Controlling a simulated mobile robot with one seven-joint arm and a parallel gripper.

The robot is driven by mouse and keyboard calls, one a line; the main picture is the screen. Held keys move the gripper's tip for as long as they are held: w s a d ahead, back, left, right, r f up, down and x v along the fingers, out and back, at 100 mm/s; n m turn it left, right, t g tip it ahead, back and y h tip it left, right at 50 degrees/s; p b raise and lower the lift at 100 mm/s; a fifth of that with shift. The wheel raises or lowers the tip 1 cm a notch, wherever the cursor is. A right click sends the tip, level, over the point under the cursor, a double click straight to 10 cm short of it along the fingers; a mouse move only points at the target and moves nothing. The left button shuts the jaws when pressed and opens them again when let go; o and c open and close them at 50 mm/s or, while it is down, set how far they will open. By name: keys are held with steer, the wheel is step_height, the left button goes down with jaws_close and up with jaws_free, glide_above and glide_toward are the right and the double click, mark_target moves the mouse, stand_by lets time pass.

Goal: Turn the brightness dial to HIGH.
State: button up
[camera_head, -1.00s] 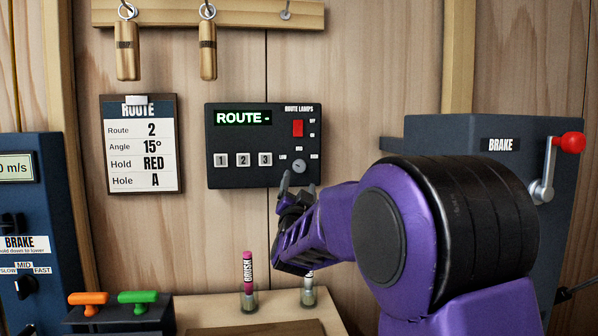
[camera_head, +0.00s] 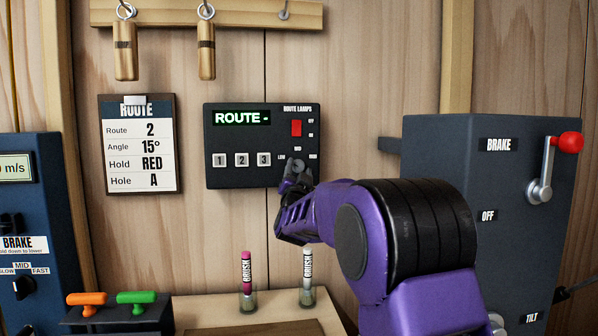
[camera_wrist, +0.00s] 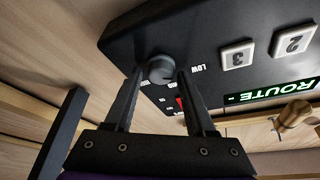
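The brightness dial (camera_wrist: 160,68) is a small grey round knob at the lower right of the dark route lamps panel (camera_head: 235,178). LOW is printed to its left in the head view, with other labels above and to its right. My gripper (camera_head: 296,167) is at the dial, its fingers pointing at the panel. In the wrist view my gripper (camera_wrist: 160,76) has one finger on each side of the knob, apart, with at most narrow gaps. I cannot tell whether they touch it. The dial's pointer direction is not readable, and in the head view the fingers mostly cover the dial.
The panel also has a red switch (camera_head: 296,128), buttons 1, 2, 3 (camera_head: 241,160) and a green ROUTE display (camera_head: 242,118). A route card (camera_head: 140,185) hangs to the left. A brake box (camera_head: 450,150) is at the right.

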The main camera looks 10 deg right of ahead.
jaws_close()
